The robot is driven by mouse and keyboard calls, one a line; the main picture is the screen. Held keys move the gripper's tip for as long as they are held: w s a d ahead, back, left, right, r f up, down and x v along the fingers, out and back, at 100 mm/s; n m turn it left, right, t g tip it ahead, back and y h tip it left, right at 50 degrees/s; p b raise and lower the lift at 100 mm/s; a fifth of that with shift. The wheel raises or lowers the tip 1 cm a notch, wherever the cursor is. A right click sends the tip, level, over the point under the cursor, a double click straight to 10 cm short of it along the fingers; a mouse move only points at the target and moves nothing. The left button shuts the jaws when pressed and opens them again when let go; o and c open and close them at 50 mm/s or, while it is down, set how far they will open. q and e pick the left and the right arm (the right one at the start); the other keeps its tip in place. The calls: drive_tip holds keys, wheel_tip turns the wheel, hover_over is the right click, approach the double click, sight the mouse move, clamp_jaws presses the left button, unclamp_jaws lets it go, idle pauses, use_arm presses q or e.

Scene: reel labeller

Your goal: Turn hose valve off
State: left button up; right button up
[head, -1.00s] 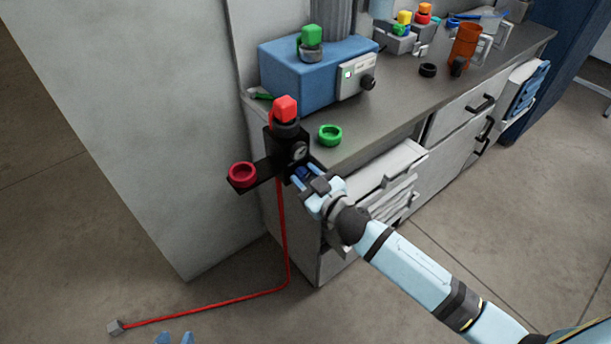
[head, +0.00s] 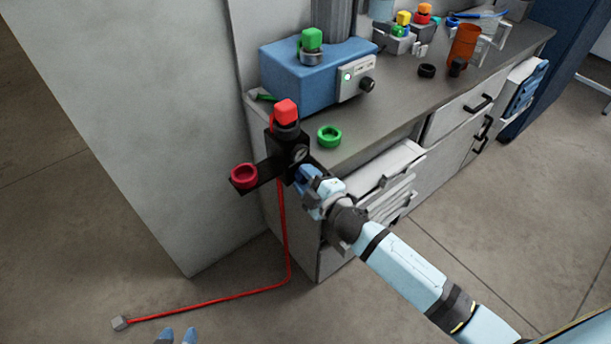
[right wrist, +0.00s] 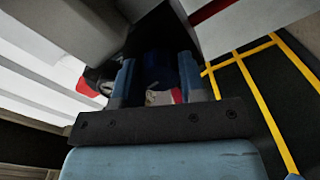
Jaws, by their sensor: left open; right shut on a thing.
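The hose valve is a black block (head: 278,145) with a round gauge (head: 299,153) at the near corner of the counter. A red hose (head: 283,230) runs from beneath it down to the floor. My right gripper (head: 306,177) is at the block's lower front; in the right wrist view its fingers (right wrist: 156,80) are shut on a dark blue valve handle (right wrist: 158,68). The fingers mostly hide the handle in the head view, so its exact angle is unclear. My left gripper (head: 178,335) is open and empty at the bottom edge, only its blue fingertips showing.
A red cap (head: 286,110) tops the block and a dark red ring (head: 243,176) sits on its side arm. A green ring (head: 329,136) and a blue box (head: 308,75) are on the counter (head: 400,105). White trays (head: 385,180) jut out beside my right wrist.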

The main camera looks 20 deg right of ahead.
drive_tip(key=shift+n, duration=0.9)
drive_tip(key=n, duration=0.5)
drive_tip(key=shift+n, duration=0.3)
drive_tip(key=shift+f+p, duration=0.1)
drive_tip(key=shift+p, duration=0.2)
drive_tip(key=o, duration=0.6)
drive_tip(key=shift+o, duration=0.2)
drive_tip(key=shift+s, duration=0.1)
